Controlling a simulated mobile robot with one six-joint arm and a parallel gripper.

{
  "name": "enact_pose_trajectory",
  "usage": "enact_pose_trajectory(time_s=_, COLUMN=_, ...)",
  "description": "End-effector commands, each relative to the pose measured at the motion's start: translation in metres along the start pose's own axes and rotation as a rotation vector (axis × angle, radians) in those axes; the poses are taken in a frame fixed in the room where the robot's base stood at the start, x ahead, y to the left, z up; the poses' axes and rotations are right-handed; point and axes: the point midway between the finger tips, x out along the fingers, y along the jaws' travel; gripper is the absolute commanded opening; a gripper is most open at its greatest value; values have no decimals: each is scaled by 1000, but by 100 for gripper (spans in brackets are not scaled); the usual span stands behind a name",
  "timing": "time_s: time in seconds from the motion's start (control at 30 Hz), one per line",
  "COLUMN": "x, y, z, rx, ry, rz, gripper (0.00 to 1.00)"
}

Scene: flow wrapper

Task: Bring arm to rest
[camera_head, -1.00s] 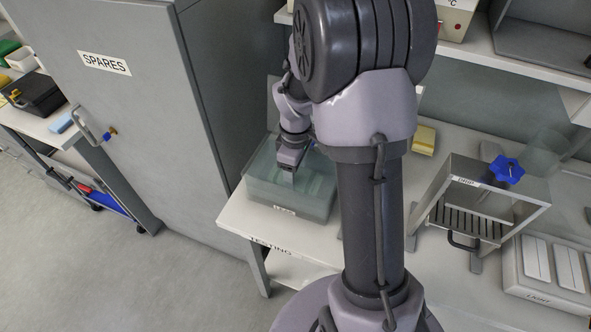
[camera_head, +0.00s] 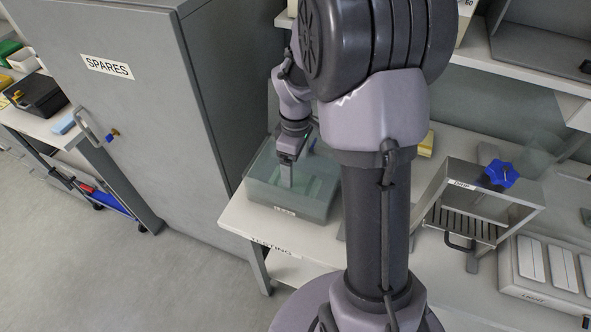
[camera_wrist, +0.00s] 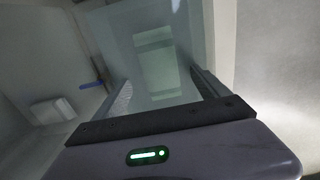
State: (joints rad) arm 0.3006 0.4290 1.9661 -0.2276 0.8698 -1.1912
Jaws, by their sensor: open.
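My arm rises in the middle of the head view and bends down to the left. My gripper (camera_head: 288,172) points down over a translucent grey-green box (camera_head: 315,207) on the left end of the testing bench. In the wrist view my gripper (camera_wrist: 165,90) shows its two fingers spread apart with nothing between them. The inside of the box (camera_wrist: 155,65) lies beyond the fingers, with a paler rectangle in it. I cannot tell how far the fingertips reach into the box.
A grey cabinet (camera_head: 140,130) marked SPARES stands close left of the bench (camera_head: 240,217). A metal frame with a blue knob (camera_head: 501,173) and a white tray (camera_head: 540,290) stand right of my arm. A shelf (camera_head: 520,65) runs above the bench. The floor at the left front is clear.

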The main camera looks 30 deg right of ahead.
Motion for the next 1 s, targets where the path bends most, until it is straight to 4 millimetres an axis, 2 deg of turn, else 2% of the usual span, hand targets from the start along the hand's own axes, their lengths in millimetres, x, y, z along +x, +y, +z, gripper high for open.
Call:
enact_pose_trajectory(time_s=0.03, x=-26, y=1, z=-1, rx=0, ry=3, rz=4, gripper=85)
enact_pose_trajectory(time_s=0.1, x=-50, y=1, z=-1, rx=-1, ry=3, rz=5, gripper=85)
enact_pose_trajectory(time_s=0.3, x=-102, y=0, z=0, rx=0, ry=2, rz=2, gripper=85)
enact_pose_trajectory(time_s=0.43, x=-117, y=0, z=0, rx=0, ry=1, rz=2, gripper=85)
enact_pose_trajectory(time_s=0.67, x=-126, y=-6, z=-1, rx=23, ry=13, rz=10, gripper=85)
enact_pose_trajectory(time_s=0.77, x=-153, y=-43, z=-6, rx=174, ry=91, rz=51, gripper=85)
enact_pose_trajectory(time_s=0.8, x=-166, y=-67, z=-6, rx=273, ry=144, rz=64, gripper=85)
enact_pose_trajectory(time_s=0.9, x=-188, y=-133, z=4, rx=537, ry=294, rz=61, gripper=85)
enact_pose_trajectory(time_s=1.0, x=-192, y=-186, z=18, rx=763, ry=428, rz=8, gripper=85)
